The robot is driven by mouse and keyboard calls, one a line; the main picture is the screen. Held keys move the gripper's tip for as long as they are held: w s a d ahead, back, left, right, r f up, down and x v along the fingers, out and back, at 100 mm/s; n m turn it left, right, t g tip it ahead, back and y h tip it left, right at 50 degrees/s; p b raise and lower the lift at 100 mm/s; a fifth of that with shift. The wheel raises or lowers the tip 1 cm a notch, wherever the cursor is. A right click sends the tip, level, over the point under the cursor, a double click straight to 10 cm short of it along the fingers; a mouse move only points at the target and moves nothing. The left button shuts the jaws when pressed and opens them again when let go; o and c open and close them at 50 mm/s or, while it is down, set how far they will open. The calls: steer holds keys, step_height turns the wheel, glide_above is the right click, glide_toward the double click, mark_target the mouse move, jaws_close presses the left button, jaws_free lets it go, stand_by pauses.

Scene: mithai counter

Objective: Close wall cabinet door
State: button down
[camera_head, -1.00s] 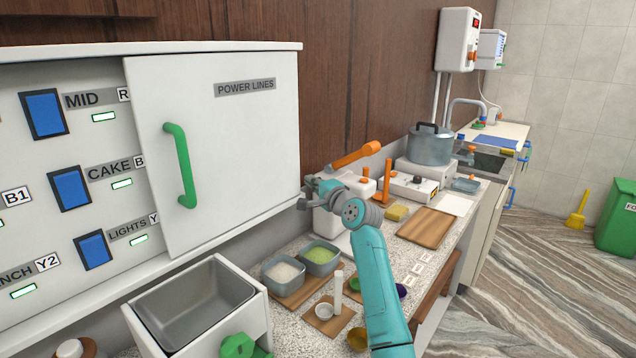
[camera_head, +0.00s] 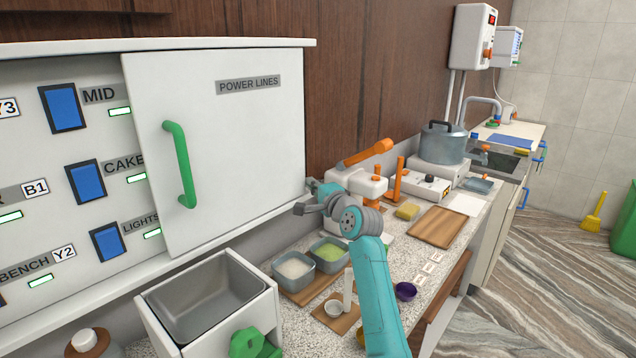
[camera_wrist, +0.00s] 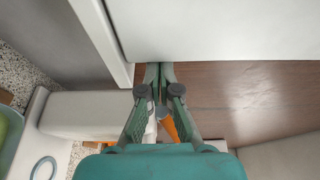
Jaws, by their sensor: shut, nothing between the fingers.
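The wall cabinet (camera_head: 30,150) is white and holds several blue switches. Its white sliding door (camera_head: 245,150), labelled POWER LINES, covers the right part and leaves the switches at left exposed. A green vertical handle (camera_head: 181,165) is near the door's left edge. My gripper (camera_head: 305,198) is shut and empty at the door's lower right edge. In the wrist view, the closed fingertips (camera_wrist: 160,72) meet the edge of the white door (camera_wrist: 210,30); they appear to touch it.
Below are a counter with a steel bin (camera_head: 205,295), two bowls (camera_head: 328,255), an orange-handled press (camera_head: 365,180) and a pot (camera_head: 443,143) farther right. Wood wall panelling is bare right of the cabinet.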

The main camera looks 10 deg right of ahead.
mark_target(202, 231)
steer(key=s+a, duration=0.6)
steer(key=a, duration=0.2)
steer(key=s+a, duration=0.6)
steer(key=a, duration=0.3)
steer(key=s+a, duration=0.6)
steer(key=a, duration=0.3)
steer(key=shift+s, duration=0.4)
steer(key=shift+a, duration=0.1)
